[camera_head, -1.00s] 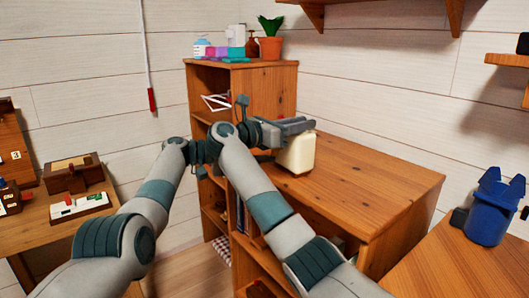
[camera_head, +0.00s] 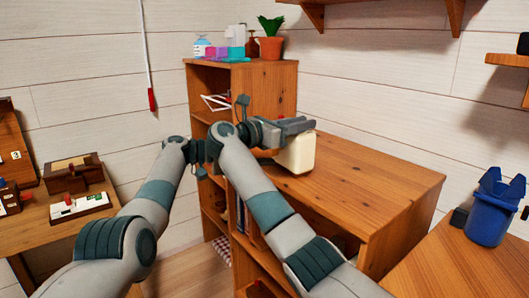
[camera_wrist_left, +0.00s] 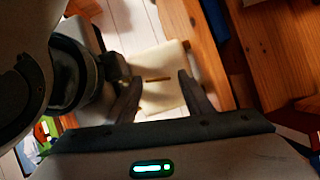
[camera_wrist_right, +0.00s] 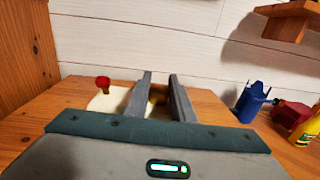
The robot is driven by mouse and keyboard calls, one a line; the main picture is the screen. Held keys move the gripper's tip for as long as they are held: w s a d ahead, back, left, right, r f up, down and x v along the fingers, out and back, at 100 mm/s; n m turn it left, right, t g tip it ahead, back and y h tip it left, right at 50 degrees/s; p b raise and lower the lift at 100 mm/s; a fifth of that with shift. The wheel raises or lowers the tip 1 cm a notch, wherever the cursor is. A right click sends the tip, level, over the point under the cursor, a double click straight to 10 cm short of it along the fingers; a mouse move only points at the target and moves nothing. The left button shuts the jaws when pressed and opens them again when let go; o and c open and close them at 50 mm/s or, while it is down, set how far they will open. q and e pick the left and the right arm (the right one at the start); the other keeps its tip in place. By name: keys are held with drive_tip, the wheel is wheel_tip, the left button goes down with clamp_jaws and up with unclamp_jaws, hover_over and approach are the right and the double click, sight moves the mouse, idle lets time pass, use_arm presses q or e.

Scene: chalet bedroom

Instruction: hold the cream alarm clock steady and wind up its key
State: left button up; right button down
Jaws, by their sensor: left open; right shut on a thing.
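The cream alarm clock (camera_head: 297,155) stands on the wooden top of the low cabinet (camera_head: 375,185). It also shows in the left wrist view (camera_wrist_left: 157,60) and partly in the right wrist view (camera_wrist_right: 107,101), with a red knob (camera_wrist_right: 103,82) above it. My right gripper (camera_head: 300,126) is shut on the upper part of the clock; the contact is partly hidden. My left gripper (camera_wrist_left: 157,82) is open, facing the clock's cream side. A thin brown bar (camera_wrist_left: 158,79), seemingly the key, lies between its fingers, apart from both.
A tall shelf (camera_head: 270,88) stands behind, with a potted plant (camera_head: 271,45) on top. A blue container (camera_head: 488,210) stands on the right-hand table. The cabinet top right of the clock is clear. A desk with boxes (camera_head: 75,175) is at left.

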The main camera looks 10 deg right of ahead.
use_arm(q)
drive_tip(key=shift+a+r, duration=0.1)
drive_tip(key=shift+r, duration=0.15)
drive_tip(key=a, duration=0.8)
drive_tip(key=shift+r, duration=0.1)
